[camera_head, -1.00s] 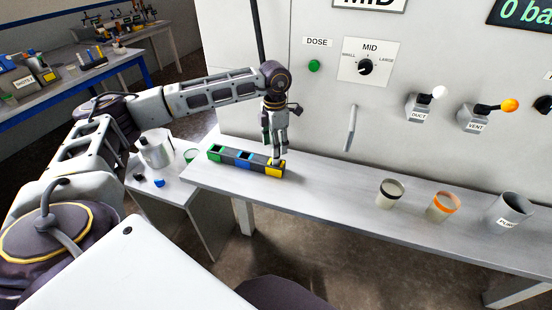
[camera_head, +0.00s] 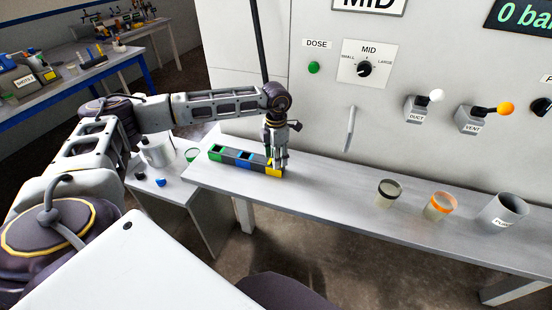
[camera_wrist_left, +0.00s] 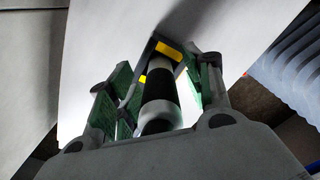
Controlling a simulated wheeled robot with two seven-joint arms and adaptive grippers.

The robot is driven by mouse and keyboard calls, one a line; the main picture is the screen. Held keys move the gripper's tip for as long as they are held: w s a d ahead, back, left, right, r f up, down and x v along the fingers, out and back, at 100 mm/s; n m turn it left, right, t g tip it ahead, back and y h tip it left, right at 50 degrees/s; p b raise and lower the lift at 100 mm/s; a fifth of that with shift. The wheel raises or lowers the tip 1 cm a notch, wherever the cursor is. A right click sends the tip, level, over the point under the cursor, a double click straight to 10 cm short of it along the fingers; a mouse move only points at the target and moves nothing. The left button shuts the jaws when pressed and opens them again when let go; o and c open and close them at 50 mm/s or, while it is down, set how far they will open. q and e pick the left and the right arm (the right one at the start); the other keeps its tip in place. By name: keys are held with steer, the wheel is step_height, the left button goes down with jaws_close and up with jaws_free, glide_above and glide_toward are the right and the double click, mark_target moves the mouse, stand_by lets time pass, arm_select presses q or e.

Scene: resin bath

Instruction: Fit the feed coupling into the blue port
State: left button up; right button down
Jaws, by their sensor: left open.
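The port block (camera_head: 229,156) lies on the bench's left end, with a green, a blue (camera_head: 243,160) and a yellow port (camera_head: 272,172) in a row. My left gripper (camera_head: 276,166) points down over the yellow end, not the blue port. In the left wrist view its green-padded fingers (camera_wrist_left: 158,82) are open on either side of a white cylinder with a black band (camera_wrist_left: 160,92), probably the feed coupling. Its far end is at the yellow-marked block end (camera_wrist_left: 166,50); I cannot tell whether it sits inside. The right gripper is not in view.
The panel behind carries a hook-like handle (camera_head: 350,128) and levers. A side table holds a pot (camera_head: 158,154) and small caps.

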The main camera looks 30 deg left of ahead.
arm_select(q)
jaws_close()
stand_by(0.3)
steer(key=shift+r, duration=0.1)
steer(key=shift+r+b, duration=0.95)
steer(key=shift+r, duration=4)
